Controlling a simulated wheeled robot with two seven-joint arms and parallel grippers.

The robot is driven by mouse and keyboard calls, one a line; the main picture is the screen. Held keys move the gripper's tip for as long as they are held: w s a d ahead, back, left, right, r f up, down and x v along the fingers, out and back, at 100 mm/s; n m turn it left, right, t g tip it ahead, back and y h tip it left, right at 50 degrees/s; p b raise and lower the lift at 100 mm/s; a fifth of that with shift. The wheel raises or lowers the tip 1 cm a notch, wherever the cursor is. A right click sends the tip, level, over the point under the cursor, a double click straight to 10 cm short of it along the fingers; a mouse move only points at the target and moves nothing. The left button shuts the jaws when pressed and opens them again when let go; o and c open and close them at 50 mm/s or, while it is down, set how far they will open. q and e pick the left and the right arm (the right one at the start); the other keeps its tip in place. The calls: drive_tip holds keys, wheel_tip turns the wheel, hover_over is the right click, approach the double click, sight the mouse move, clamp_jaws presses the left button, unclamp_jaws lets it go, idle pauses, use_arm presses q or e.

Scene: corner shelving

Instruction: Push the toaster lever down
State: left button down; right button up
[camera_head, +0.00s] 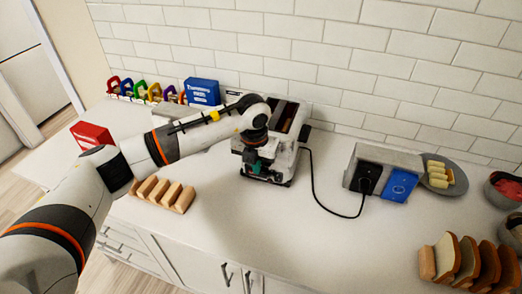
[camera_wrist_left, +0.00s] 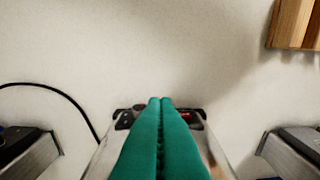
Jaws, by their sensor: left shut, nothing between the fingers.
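The silver toaster (camera_head: 290,155) stands on the white counter against the tiled wall, with dark slots on top. My left arm reaches in from the left, and my left gripper (camera_head: 256,168) is at the toaster's front end, fingers pointing down. In the left wrist view, the green fingers of my left gripper (camera_wrist_left: 161,100) are pressed together and empty. They overlap the toaster end (camera_wrist_left: 104,150), between dark parts on both sides. The lever cannot be made out clearly; the fingers hide the middle of that end. I cannot tell whether they touch it. My right gripper is not in view.
A black cord (camera_head: 314,185) runs from the toaster to a grey box (camera_head: 405,160) at the right. A blue box (camera_head: 202,91) stands behind. The counter's front middle is clear.

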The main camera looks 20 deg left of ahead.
use_arm(q)
drive_tip(key=shift+w, duration=0.1)
wheel_tip(320, 180, up, 12)
drive_tip(key=s+b, duration=0.1)
drive_tip(key=b, duration=0.3)
drive_tip(key=shift+s, duration=0.15)
drive_tip(key=shift+f, duration=0.1)
